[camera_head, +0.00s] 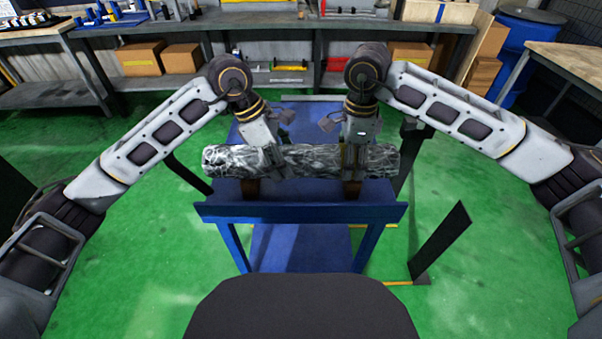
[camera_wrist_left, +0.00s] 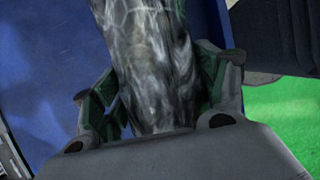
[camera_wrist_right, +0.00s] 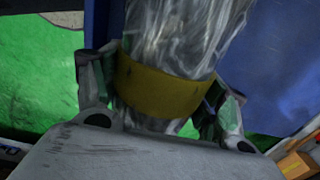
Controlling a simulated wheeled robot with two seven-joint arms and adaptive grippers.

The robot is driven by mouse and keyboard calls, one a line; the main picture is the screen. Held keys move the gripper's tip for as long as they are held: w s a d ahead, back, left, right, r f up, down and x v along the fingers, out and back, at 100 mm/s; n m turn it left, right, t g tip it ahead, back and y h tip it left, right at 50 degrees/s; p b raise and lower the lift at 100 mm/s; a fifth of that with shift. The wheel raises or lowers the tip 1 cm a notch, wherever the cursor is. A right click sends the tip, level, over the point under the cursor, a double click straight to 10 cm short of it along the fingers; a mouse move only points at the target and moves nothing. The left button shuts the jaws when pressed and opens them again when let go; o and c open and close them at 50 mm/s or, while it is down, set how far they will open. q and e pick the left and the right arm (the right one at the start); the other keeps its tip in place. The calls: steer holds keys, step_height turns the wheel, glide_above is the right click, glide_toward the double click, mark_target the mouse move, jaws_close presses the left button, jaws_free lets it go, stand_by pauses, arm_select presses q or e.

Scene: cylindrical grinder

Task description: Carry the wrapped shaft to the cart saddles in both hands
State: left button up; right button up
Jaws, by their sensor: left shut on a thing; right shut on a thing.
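The wrapped shaft (camera_head: 315,160), a thick roll in shiny grey film, lies level across the blue cart (camera_head: 300,213). My left gripper (camera_head: 270,160) is shut on it left of its middle, and my right gripper (camera_head: 354,165) is shut on it nearer its right end. The shaft (camera_wrist_left: 155,60) runs between the left fingers in the left wrist view. In the right wrist view a dull yellow band (camera_wrist_right: 165,88) crosses the shaft (camera_wrist_right: 180,40) between the fingers. Brown saddles (camera_head: 251,189) show just below the shaft; I cannot tell whether it touches them.
A long workbench (camera_head: 300,20) with cardboard boxes (camera_head: 140,58) on its lower shelf stands behind. A blue barrel (camera_head: 522,45) and a wooden-topped table (camera_head: 570,65) are at the right. A dark upright plate (camera_head: 440,243) stands right of the cart. Green floor is open around it.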

arm_select(q)
steer(key=shift+r, duration=0.1)
steer(key=o, duration=1.9)
steer(key=shift+c, duration=0.2)
arm_select(e)
steer(key=o, duration=1.9)
steer(key=shift+f, duration=0.1)
steer(key=shift+c, duration=0.2)
arm_select(q)
steer(key=shift+o, duration=1.1)
steer(key=shift+s, duration=0.1)
arm_select(e)
steer(key=shift+o, duration=1.1)
steer(key=shift+s, duration=0.15)
arm_select(q)
steer(key=shift+v, duration=5.9)
steer(key=shift+a, duration=0.15)
arm_select(e)
steer(key=shift+r, duration=0.2)
